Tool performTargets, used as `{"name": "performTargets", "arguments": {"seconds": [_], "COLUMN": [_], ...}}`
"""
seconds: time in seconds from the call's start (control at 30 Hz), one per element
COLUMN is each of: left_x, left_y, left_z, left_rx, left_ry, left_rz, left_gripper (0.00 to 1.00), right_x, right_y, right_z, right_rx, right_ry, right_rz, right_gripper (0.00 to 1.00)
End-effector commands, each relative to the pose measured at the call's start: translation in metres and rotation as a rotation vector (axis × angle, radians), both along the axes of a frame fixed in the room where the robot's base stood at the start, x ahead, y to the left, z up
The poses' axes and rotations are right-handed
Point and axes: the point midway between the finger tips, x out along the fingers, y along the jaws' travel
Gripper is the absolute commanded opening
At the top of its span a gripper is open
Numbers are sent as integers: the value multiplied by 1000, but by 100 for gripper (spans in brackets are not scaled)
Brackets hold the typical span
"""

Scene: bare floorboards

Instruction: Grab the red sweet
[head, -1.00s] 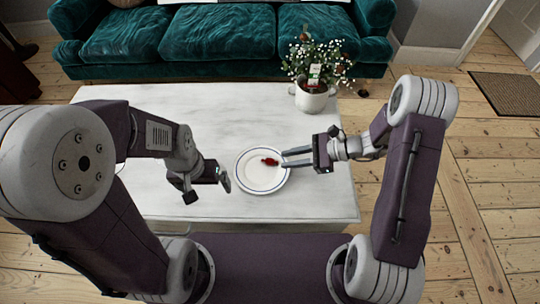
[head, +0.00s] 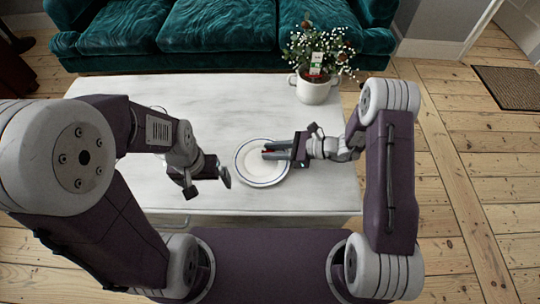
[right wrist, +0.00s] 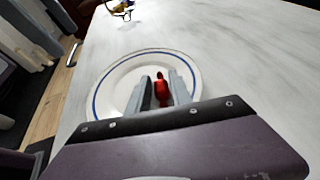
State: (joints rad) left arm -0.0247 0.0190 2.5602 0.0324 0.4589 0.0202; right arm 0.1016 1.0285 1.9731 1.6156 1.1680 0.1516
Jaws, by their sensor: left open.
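The red sweet (right wrist: 161,88) is at the white plate with a blue ring (right wrist: 104,104); the plate also shows in the head view (head: 262,179). My right gripper (right wrist: 162,93) has its two fingers on either side of the sweet, close to it. Whether both fingers press on it I cannot tell. In the head view my right gripper (head: 267,151) reaches over the plate from the right and hides most of the sweet. My left gripper (head: 208,183) is open and empty, left of the plate.
The plate stands on a pale table (head: 215,113). A white pot with a flowering plant (head: 314,91) stands at its back right corner. A green sofa (head: 215,29) is behind. The table's back left and middle are clear.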

Motion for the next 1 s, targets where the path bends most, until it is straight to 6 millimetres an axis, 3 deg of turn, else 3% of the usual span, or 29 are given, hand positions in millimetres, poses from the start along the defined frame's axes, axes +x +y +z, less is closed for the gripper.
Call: {"name": "performTargets", "arguments": {"seconds": [0.27, 0.37, 0.73, 1.0], "left_x": [0, 0, 0, 0], "left_y": [0, 0, 0, 0], "left_z": [-2, -2, 2, 29], "left_rx": [0, 0, 0, 0], "left_ry": [0, 0, 0, 0], "left_rz": [0, 0, 0, 0], "left_gripper": [100, 100, 100, 100], "right_x": [1, 1, 1, 2], "right_y": [5, 5, 5, 5], "right_z": [-1, -1, 4, 48], "right_rx": [0, 0, 0, 0], "right_ry": [0, 0, 0, -2], "right_rz": [-1, -1, -1, -1], "right_gripper": [25, 0, 0, 0]}}
